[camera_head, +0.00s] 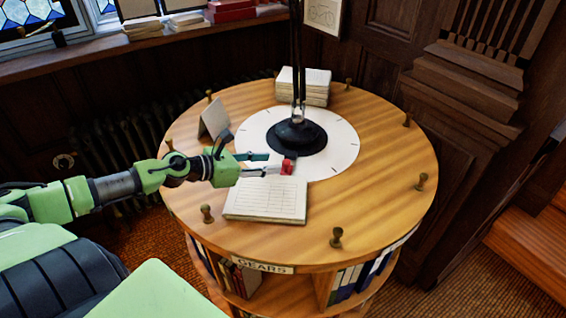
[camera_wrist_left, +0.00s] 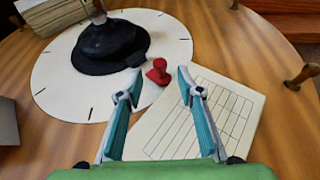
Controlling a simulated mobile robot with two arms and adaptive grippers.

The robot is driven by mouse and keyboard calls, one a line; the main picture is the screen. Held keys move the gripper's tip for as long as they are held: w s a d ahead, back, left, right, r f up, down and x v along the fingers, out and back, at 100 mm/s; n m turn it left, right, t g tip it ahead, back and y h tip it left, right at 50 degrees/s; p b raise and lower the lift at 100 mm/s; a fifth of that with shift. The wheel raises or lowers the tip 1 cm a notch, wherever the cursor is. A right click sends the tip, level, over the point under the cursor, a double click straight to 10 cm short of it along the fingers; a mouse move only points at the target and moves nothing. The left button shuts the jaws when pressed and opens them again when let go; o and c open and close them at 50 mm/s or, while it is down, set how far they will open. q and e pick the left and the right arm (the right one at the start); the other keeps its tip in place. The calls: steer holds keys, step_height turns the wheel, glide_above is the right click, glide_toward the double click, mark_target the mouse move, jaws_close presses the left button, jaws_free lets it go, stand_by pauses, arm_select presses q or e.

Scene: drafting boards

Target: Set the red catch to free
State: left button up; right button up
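The red catch (camera_head: 288,166) is a small red piece at the front edge of the black round base (camera_head: 297,136) on a white marked dial (camera_head: 343,146). In the left wrist view the red catch (camera_wrist_left: 158,72) stands just beyond my fingertips, roughly between their lines, with the black base (camera_wrist_left: 105,45) behind it. My left gripper (camera_head: 270,164) reaches in from the left, low over the table. Its teal fingers (camera_wrist_left: 160,88) are apart with nothing between them. I cannot tell whether a fingertip touches the catch. My right gripper is not in view.
A ruled paper stack (camera_head: 266,199) lies under and in front of the gripper. Another stack (camera_head: 304,86) is behind the base. A grey upright card (camera_head: 214,118) stands left. Brass pegs (camera_head: 336,237) ring the round table (camera_head: 400,190). A dark pole rises from the base.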

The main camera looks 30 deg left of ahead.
mark_target(285, 162)
arm_select(q)
steer(key=shift+w+d, duration=0.1)
steer(key=shift+w, duration=0.3)
steer(key=shift+p+x, duration=0.35)
steer(key=shift+x, duration=0.5)
steer(key=shift+w+d+f, duration=0.2)
steer(key=shift+w+d, duration=0.05)
steer(key=shift+w, duration=0.25)
steer(key=shift+w+d+f+p, duration=0.15)
steer(key=shift+w+f+p, duration=0.15)
steer(key=shift+w+p, duration=0.3)
steer(key=shift+w+d+f, duration=0.3)
steer(key=shift+w+f, duration=0.05)
steer(key=shift+w, duration=0.1)
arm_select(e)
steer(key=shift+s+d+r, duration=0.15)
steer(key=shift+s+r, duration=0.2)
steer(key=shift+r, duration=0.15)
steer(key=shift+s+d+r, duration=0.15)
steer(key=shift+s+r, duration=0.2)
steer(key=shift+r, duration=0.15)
